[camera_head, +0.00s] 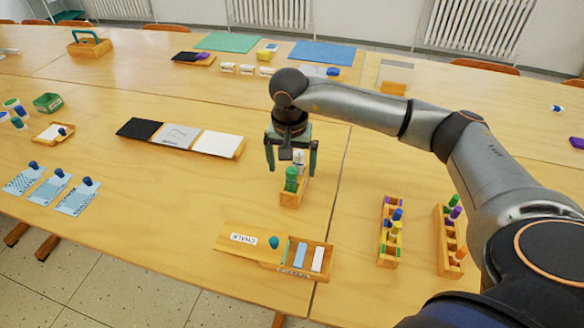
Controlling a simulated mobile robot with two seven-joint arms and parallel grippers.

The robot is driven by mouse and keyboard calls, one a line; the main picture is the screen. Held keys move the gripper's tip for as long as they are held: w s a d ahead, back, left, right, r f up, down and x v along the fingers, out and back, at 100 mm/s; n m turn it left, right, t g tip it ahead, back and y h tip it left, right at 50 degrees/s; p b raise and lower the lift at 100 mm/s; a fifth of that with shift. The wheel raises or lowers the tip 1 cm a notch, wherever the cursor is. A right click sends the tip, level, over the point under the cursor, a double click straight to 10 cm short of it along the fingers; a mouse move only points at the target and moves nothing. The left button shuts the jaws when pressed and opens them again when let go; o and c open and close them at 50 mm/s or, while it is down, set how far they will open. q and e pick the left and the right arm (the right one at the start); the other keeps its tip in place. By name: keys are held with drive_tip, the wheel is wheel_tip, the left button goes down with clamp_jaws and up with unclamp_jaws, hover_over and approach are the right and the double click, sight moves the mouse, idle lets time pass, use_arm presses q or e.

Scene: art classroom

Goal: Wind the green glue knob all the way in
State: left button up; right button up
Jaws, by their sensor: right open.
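A green glue stick (291,181) stands upright at the near end of a small wooden holder (291,201), in the middle of the table. A white stick (299,157) stands just behind it in the same holder. My right gripper (291,170) points down over the holder with its fingers apart, one on each side of the sticks. The fingers look clear of them, though I cannot tell the gap in depth. The green knob is too small to tell apart from the green body. My left gripper is not in view.
An open chalk box (308,257) with its CHALK lid (240,240) lies in front. Two wooden marker racks (391,250) (443,241) stand at the right under my right arm. A long panel tray (180,137) lies to the left. Bare table surrounds the holder.

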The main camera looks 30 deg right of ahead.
drive_tip(key=shift+m, duration=1)
drive_tip(key=c, duration=1.4)
drive_tip(key=shift+c, duration=0.2)
